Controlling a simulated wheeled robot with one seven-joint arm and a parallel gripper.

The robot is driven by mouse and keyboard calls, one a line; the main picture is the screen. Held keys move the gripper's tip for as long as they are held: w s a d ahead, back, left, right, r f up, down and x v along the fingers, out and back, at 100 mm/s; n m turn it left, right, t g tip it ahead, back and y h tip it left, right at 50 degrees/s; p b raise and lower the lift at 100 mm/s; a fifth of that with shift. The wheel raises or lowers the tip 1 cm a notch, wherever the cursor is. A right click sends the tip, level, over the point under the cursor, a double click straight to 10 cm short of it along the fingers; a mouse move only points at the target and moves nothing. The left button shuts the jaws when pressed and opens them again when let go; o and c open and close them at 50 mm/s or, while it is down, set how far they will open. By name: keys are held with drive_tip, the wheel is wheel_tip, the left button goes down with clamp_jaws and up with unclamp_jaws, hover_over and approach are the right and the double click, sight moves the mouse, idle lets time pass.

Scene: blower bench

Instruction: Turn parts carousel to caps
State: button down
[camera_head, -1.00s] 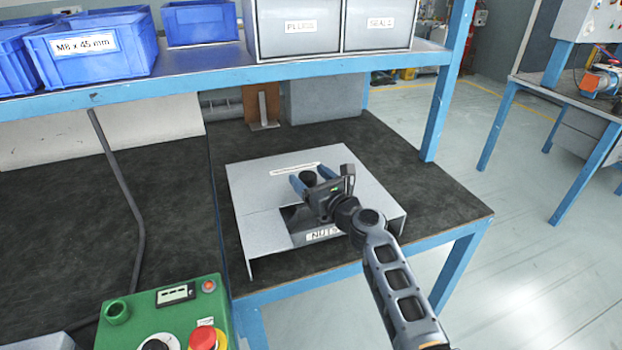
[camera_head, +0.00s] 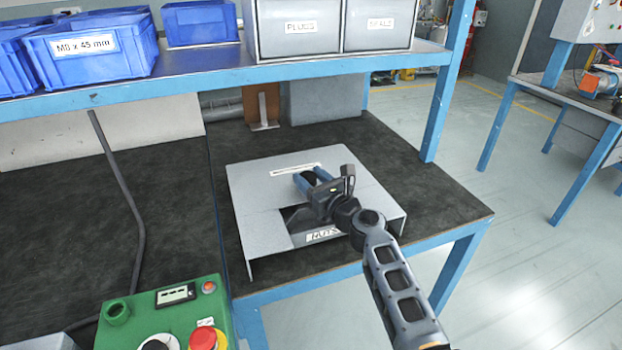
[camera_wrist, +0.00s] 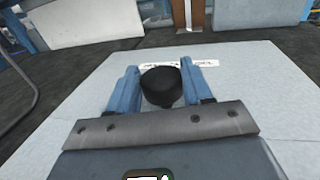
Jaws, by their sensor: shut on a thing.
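The parts carousel (camera_head: 245,190) is a light grey box on the dark bench top, with a cut-out at its front. A label reading NUTS (camera_head: 322,234) shows in the opening. A black round knob (camera_wrist: 160,86) stands on its top, between the blue fingers of my gripper (camera_wrist: 160,80) in the wrist view. My gripper (camera_head: 310,181) is shut on the knob, which is mostly hidden by the fingers in the head view. A white label strip (camera_head: 295,169) lies on the top behind the knob; its text is too small to read.
A green control box (camera_head: 175,312) with a red button stands at the lower left. A blue shelf beam (camera_head: 250,75) carrying blue bins (camera_head: 95,48) and grey drawers (camera_head: 300,28) runs above the bench. A blue post (camera_head: 445,90) stands right of the carousel.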

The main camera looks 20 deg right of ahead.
drive_tip(key=shift+a+m+h, duration=0.1)
drive_tip(key=shift+m+h, duration=0.4)
drive_tip(key=shift+h, duration=0.2)
drive_tip(key=shift+a+m+h+p, duration=0.1)
drive_tip(key=shift+m+h+p, duration=0.35)
drive_tip(key=shift+h, duration=0.35)
drive_tip(key=shift+m+h, duration=0.35)
drive_tip(key=shift+h, duration=0.15)
drive_tip(key=shift+m+h, duration=0.5)
drive_tip(key=shift+h, duration=0.3)
drive_tip(key=shift+a+m+h, duration=0.2)
drive_tip(key=shift+m+h, duration=0.5)
drive_tip(key=shift+h, duration=0.7)
drive_tip(key=m+h+b, duration=0.1)
drive_tip(key=m+g+h+b, duration=0.1)
drive_tip(key=h, duration=0.1)
drive_tip(key=m+g+h+b, duration=0.1)
drive_tip(key=shift+w+a+f+m+h+b, duration=0.1)
drive_tip(key=shift+a+f+m+h+b, duration=0.15)
drive_tip(key=shift+m+h+b, duration=0.1)
drive_tip(key=shift+r+m+g+h+b, duration=0.1)
drive_tip(key=shift+m+g+h+b, duration=0.25)
drive_tip(key=shift+h+b, duration=0.15)
drive_tip(key=shift+r+m+g+h+b, duration=0.1)
drive_tip(key=shift+m+g+h+b, duration=0.45)
drive_tip(key=shift+h+b, duration=0.2)
